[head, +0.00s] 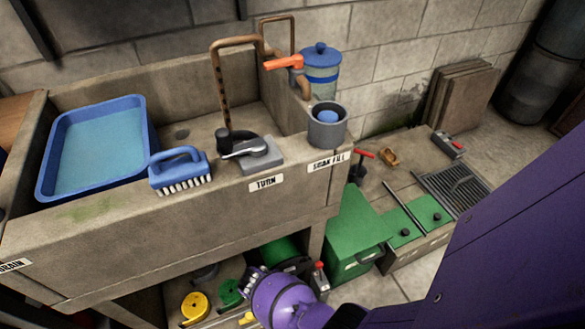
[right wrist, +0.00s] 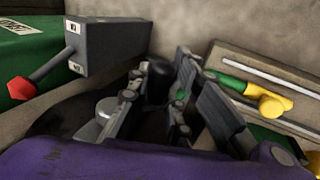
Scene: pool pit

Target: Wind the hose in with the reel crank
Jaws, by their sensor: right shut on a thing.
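In the right wrist view my right gripper (right wrist: 172,90) is shut on a black knob (right wrist: 158,78), which I take to be the grip of the reel crank. The fingers hide most of it. In the head view my purple right wrist (head: 285,300) is low, under the front of the sink. A green rounded thing (head: 280,250) with a dark part, perhaps the reel, shows just behind the wrist. I cannot make out the hose for certain. My left gripper is not in view.
The stone sink (head: 130,245) overhangs the wrist, with a blue tray (head: 47,165), brush (head: 180,172) and grey cup (head: 327,130) on it. A green box (head: 352,235) stands right of the wrist. A grey block with a red knob (right wrist: 20,88) is near the fingers.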

